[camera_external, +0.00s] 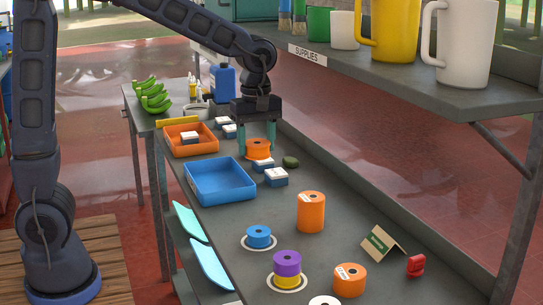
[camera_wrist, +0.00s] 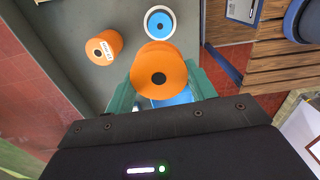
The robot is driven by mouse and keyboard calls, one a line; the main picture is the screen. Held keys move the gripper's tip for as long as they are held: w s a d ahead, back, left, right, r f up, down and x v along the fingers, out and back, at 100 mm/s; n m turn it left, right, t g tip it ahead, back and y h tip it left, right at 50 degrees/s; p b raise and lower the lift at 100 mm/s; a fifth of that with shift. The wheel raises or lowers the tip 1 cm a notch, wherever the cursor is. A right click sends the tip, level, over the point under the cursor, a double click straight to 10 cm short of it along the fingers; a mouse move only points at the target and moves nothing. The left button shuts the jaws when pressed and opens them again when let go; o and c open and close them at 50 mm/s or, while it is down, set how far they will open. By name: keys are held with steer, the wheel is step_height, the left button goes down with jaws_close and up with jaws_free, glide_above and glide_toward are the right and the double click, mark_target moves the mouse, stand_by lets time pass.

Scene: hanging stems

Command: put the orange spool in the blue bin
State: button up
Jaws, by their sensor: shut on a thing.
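My gripper (camera_external: 257,137) is shut on an orange spool (camera_external: 258,149) with teal fingers on either side of it. In the wrist view the held spool (camera_wrist: 158,68) faces me, with its dark centre hole showing. The blue bin (camera_external: 191,195) stands on the bench, open and empty in the visible part. In the external view the held spool appears behind and to the right of the bin. In the wrist view a little blue, likely the bin (camera_wrist: 178,98), shows past the spool; the rest is hidden. How high the spool hangs is hard to tell.
A tall orange spool (camera_external: 311,212), a short orange spool (camera_external: 350,281), a blue spool (camera_external: 259,237) and a purple spool (camera_external: 287,263) on yellow stand nearer the camera. An orange bin (camera_external: 190,151) holds a small box. Small boxes (camera_external: 275,178) lie beside the blue bin. A shelf overhangs at right.

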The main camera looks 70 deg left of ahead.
steer(key=w+a+f+n, duration=0.15)
steer(key=a+n, duration=0.45)
steer(key=a, duration=1.2)
steer(key=n, duration=0.5)
glide_above(217, 185)
steer(key=f, duration=0.2)
step_height(217, 185, down, 19)
steer(key=shift+f, duration=0.1)
steer(key=o, duration=1)
